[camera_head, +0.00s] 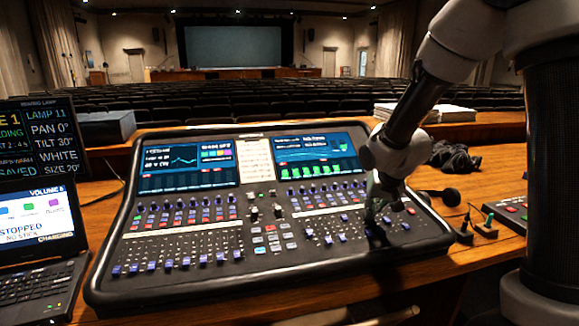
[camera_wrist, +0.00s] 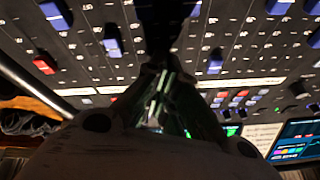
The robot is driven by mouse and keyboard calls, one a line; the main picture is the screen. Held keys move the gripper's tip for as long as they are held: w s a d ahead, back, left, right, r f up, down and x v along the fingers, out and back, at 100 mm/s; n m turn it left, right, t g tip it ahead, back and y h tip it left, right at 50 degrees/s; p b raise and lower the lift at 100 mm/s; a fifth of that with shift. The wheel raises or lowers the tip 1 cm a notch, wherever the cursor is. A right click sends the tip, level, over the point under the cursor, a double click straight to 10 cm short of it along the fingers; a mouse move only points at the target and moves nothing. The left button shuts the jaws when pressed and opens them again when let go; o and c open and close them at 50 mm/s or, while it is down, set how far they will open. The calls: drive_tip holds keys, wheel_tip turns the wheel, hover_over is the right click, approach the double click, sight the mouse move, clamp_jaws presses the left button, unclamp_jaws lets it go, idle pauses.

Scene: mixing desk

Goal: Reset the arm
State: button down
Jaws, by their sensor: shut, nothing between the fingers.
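My gripper (camera_head: 373,222) is shut and empty. In the head view it points down over the right part of the mixing desk (camera_head: 180,285), close to the faders at its lower right. My arm comes in from the upper right. In the wrist view my gripper (camera_wrist: 165,55) reaches across the panel, with blue fader caps (camera_wrist: 112,47) and a red cap (camera_wrist: 44,64) around it. Whether the fingertips touch the panel or a fader cannot be told, as the gripper hides that spot.
A laptop (camera_head: 40,250) and a monitor (camera_head: 40,140) stand at the left. At the right are a small box with buttons (camera_head: 510,214), a microphone-like black object (camera_head: 448,196), a dark cloth (camera_head: 454,158) and stacked papers (camera_head: 450,113). Seat rows lie beyond the wooden desk.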

drive_tip(key=s+d+r+n, duration=0.1)
drive_tip(key=s+d+r, duration=0.3)
drive_tip(key=s, duration=0.5)
drive_tip(key=s+d+r+g+h, duration=0.1)
drive_tip(key=s+d+r, duration=0.2)
drive_tip(key=s+r, duration=0.55)
drive_tip(key=s+d+r+n, duration=0.1)
drive_tip(key=s+d+r, duration=0.2)
drive_tip(key=s, duration=0.8)
drive_tip(key=w+a+r, duration=0.1)
drive_tip(key=w+a, duration=0.4)
drive_tip(key=w, duration=0.7)
drive_tip(key=w+a+r, duration=0.2)
drive_tip(key=w+a, duration=0.3)
drive_tip(key=w, duration=0.7)
drive_tip(key=w+a+r, duration=0.2)
drive_tip(key=w+a, duration=0.3)
drive_tip(key=w, duration=0.8)
drive_tip(key=shift+r, duration=0.2)
drive_tip(key=shift+s, duration=0.1)
drive_tip(key=s+d+f, duration=0.1)
drive_tip(key=s+d, duration=0.4)
drive_tip(key=s, duration=0.7)
drive_tip(key=s+d+f, duration=0.2)
drive_tip(key=s+d, duration=0.3)
drive_tip(key=s, duration=0.7)
drive_tip(key=s+d+f, duration=0.2)
drive_tip(key=s+d, duration=0.3)
drive_tip(key=s, duration=0.7)
drive_tip(key=shift+s, duration=0.35)
